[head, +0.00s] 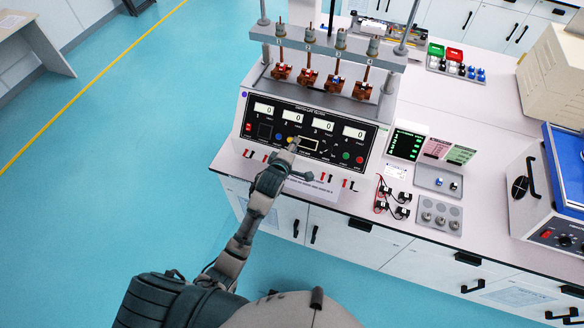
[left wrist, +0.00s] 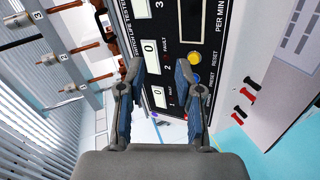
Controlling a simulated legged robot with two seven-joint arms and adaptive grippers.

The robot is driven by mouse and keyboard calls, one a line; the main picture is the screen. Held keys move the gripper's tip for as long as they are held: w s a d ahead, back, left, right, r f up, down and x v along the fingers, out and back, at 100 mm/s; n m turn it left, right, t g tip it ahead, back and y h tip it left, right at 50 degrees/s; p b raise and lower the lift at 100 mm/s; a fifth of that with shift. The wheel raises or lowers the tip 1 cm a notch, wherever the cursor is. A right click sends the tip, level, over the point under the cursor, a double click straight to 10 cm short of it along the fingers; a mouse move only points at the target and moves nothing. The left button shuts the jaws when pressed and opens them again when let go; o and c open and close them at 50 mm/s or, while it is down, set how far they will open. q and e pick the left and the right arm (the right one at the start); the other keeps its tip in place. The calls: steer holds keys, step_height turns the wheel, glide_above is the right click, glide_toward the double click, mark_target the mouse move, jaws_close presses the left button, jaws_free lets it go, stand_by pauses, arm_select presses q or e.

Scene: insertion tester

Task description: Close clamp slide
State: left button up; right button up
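The insertion tester (head: 318,112) stands on the bench, with a black front panel, several lit displays reading 0, and coloured buttons. Several orange-brown clamp units (head: 307,77) stand in a row on its deck below upright rods; I cannot tell whether their slides are open or shut. Copper-coloured rods (left wrist: 88,46) beside numbered labels show at the left of the left wrist view. My left gripper (head: 291,147) is in front of the panel's lower part. In the left wrist view the left gripper (left wrist: 160,64) has its two fingers apart with nothing between them. My right gripper is not in view.
Right of the tester are a small dark screen (head: 406,144), a tray (head: 438,181) and wired black parts (head: 393,201). Red and black plugs (left wrist: 242,103) lie near the front edge. A blue-topped machine (head: 545,190) stands far right.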

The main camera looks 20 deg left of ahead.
arm_select(q)
step_height(320, 180, down, 11)
steer(key=s+m+g, duration=0.1)
steer(key=m, duration=0.1)
steer(key=shift+s+r+g+b, duration=0.2)
steer(key=shift+g+b, duration=0.1)
steer(key=shift+b, duration=0.15)
steer(key=shift+a+f, duration=0.15)
steer(key=s+a+f+m+g+b, duration=0.1)
steer(key=s+f+m+g, duration=0.1)
steer(key=s+f, duration=0.65)
steer(key=s+a+f+m+g+b, duration=0.1)
steer(key=s+f+m+g+b, duration=0.2)
steer(key=f, duration=1.1)
steer(key=s+f+m+g, duration=0.1)
steer(key=s+f+m, duration=0.1)
steer(key=s+f, duration=0.7)
steer(key=s+a+f+m+g+b, duration=0.1)
steer(key=s+f+m+g, duration=0.1)
steer(key=s+f, duration=0.5)
steer(key=s+a+f+m+g+b, duration=0.1)
steer(key=s+f, duration=0.6)
steer(key=s, duration=0.9)
steer(key=s+a+f+m+g+y+b, duration=0.1)
steer(key=s+f+m, duration=0.4)
steer(key=s, duration=0.6)
step_height(320, 180, down, 3)
steer(key=shift+s+a+r+m+g, duration=0.15)
steer(key=shift+s+a+m+g, duration=0.2)
steer(key=shift+a+g, duration=0.55)
